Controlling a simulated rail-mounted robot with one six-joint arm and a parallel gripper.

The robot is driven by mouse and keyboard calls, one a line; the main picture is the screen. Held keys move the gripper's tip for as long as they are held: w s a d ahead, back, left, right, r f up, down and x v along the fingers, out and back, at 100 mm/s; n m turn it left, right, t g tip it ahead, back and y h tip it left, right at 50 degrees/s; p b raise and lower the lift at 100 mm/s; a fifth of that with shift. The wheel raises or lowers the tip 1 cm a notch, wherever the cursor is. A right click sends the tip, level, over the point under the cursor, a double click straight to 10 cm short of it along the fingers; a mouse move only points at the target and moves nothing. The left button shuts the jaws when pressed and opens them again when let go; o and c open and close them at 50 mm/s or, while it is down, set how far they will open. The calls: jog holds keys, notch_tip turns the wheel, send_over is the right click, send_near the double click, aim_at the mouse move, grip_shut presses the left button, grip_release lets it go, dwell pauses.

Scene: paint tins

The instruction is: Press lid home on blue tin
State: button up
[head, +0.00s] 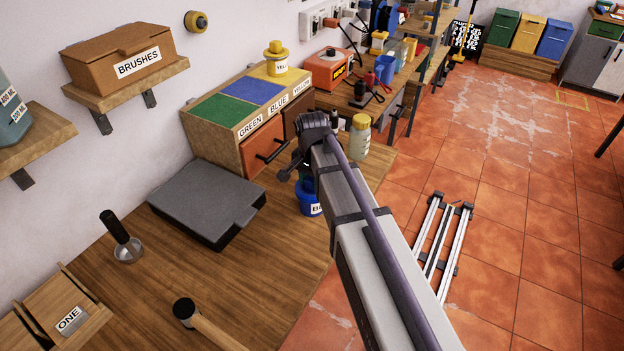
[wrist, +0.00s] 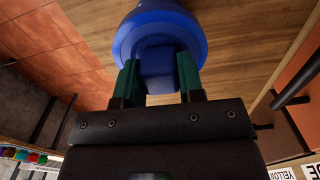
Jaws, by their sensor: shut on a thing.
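The blue tin (head: 310,207), with a white label, stands on the wooden bench beside my arm, which hides part of it. In the wrist view, a round blue lid (wrist: 126,38) with a block-shaped blue knob (wrist: 157,68) fills the top middle. My gripper (wrist: 158,78) has its two green fingertips shut on the sides of the knob. In the head view, my gripper is mostly hidden behind my arm, just above the tin. I cannot tell whether the lid sits flush on the tin.
A yellow-capped jar (head: 357,138) stands right of my arm. Behind is a rack (head: 228,122) with green, blue and yellow squares; a yellow tin (head: 276,62) stands on the yellow one. A dark grey case (head: 207,200) and a mallet (head: 205,322) lie left and in front. The bench between them is clear.

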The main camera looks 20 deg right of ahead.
jog(key=shift+f+b, duration=0.55)
dwell(0.5)
jog(key=o, duration=0.9)
jog(key=shift+r, duration=0.15)
notch_tip(320, 180, up, 11)
jog(key=p, duration=1.1)
jog(key=shift+f, duration=0.2)
